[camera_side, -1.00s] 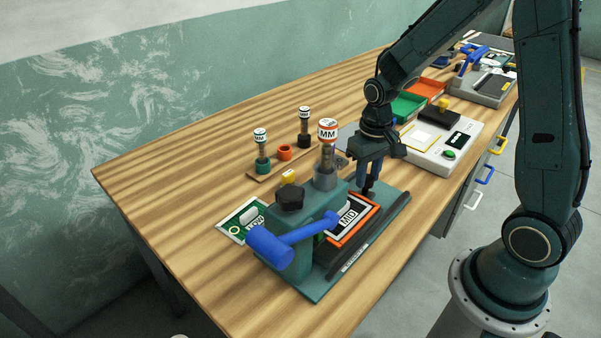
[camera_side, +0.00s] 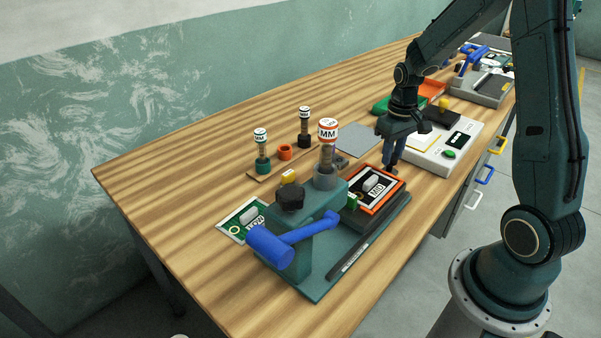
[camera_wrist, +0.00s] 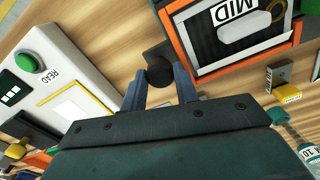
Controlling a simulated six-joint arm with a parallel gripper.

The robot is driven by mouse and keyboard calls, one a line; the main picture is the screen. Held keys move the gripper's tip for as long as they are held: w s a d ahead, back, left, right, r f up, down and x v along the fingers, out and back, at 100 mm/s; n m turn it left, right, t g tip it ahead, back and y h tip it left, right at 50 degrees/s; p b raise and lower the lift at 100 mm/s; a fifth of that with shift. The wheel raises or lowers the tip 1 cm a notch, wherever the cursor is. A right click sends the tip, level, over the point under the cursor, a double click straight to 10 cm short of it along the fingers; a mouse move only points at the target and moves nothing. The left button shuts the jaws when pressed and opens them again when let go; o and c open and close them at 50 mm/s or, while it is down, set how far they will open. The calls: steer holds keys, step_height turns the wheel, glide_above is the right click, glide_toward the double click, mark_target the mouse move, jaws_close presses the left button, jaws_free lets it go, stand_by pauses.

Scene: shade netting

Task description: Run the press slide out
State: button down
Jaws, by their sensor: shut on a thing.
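The press (camera_side: 296,222) is a teal body on a teal base plate, with a blue lever (camera_side: 270,247) on its front. Its slide (camera_side: 398,189) is an orange-edged tray carrying a dark plate labelled MID (camera_side: 377,188); it stands out to the right of the press body. In the wrist view the slide's orange edge (camera_wrist: 186,52) is at the top. My gripper (camera_side: 390,168) is at the slide's outer end. In the wrist view its blue fingers are shut on a dark round knob (camera_wrist: 160,72) at the slide's edge.
A white reader box (camera_side: 447,152) with a green button stands just beyond my gripper. A grey square (camera_side: 358,140) lies behind the slide. Stamps (camera_side: 262,152) stand on a wooden strip at left. A green-labelled card (camera_side: 238,219) lies left of the press.

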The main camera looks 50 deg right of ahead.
steer(key=shift+d, duration=0.35)
steer(key=c, duration=1.1)
jaws_free()
steer(key=shift+o, duration=0.2)
steer(key=shift+a, duration=0.1)
steer(key=shift+r, duration=0.15)
step_height(320, 180, up, 14)
steer(key=shift+f, duration=0.25)
